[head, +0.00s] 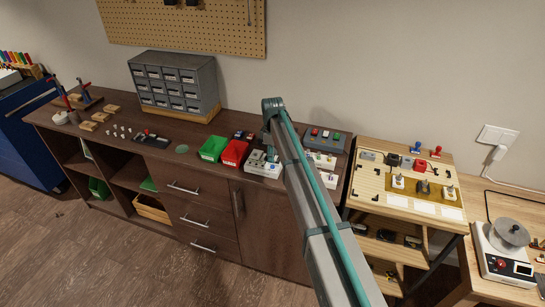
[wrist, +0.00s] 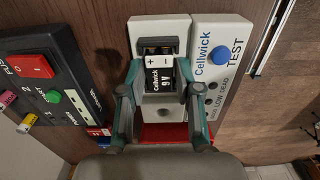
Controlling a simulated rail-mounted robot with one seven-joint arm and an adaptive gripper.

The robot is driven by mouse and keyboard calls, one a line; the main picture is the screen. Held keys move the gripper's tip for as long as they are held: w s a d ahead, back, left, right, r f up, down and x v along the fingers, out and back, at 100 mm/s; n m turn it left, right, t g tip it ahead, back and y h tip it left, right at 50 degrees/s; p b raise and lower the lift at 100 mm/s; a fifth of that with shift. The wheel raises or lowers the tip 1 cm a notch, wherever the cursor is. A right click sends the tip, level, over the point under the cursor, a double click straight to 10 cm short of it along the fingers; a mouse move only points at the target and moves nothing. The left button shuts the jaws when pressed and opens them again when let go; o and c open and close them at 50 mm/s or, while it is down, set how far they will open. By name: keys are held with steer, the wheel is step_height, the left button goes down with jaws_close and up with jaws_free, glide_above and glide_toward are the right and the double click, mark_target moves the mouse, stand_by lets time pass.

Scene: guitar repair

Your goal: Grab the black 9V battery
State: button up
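The black 9V battery (wrist: 159,77) shows in the wrist view, lying in a slot of a white Cellwick tester (wrist: 143,28). Its label reads "Cellwick 9 V" with plus and minus marks. My gripper (wrist: 160,76) is open, with one finger on each side of the battery and small gaps visible. Whether a fingertip touches it is hard to tell. In the head view my gripper (head: 270,147) is low over the white tester (head: 262,170) on the brown bench; the battery is not discernible there.
A blue button (wrist: 220,55) sits on the tester's right part. A black switch box (wrist: 45,75) stands left in the wrist view. In the head view, green (head: 213,147) and red (head: 233,152) bins stand left of the tester, and a grey drawer cabinet (head: 174,84) stands farther back.

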jaws_close()
steer(key=shift+r, duration=0.15)
